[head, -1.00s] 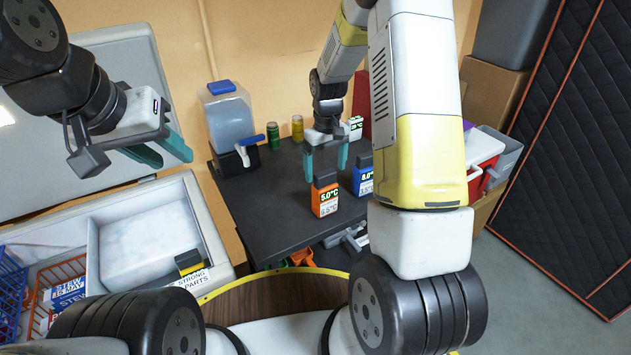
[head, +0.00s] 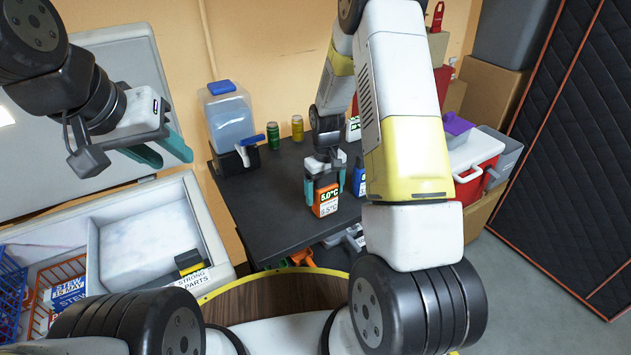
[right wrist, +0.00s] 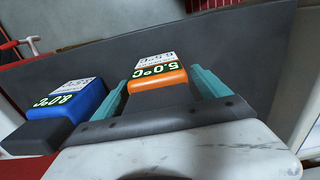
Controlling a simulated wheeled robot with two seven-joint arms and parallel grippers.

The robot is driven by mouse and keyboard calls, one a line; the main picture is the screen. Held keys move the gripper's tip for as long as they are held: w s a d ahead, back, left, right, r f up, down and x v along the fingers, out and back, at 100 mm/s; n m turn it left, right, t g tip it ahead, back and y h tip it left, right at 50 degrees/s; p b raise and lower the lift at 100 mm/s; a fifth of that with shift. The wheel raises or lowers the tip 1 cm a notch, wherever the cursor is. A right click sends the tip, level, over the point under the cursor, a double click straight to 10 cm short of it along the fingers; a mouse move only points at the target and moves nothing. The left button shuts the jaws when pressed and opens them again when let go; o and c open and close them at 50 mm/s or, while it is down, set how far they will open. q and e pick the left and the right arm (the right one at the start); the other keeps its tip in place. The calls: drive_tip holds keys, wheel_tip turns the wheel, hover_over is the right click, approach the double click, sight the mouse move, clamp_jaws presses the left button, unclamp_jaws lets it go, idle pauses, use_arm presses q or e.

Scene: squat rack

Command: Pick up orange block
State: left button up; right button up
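The orange block (head: 326,205), with a "5.0°C" label, stands upright near the front edge of the dark table (head: 275,215). My right gripper (head: 325,190) is lowered over it, with one teal finger on each side. In the right wrist view the orange block (right wrist: 158,78) sits between the fingers (right wrist: 163,90); narrow gaps seem to remain, and contact is not clear. The gripper looks open. My left gripper (head: 174,160) is open and empty, far to the left of the block.
A blue block (head: 360,180), labelled "8.0°C" in the right wrist view (right wrist: 78,98), stands close beside the orange one. A water jug (head: 230,120), a green can (head: 273,136) and a yellow can (head: 297,128) stand farther back. The table's left part is clear.

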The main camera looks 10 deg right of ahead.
drive_tip(key=c, duration=1.7)
drive_tip(key=shift+o, duration=0.2)
drive_tip(key=shift+r, duration=0.1)
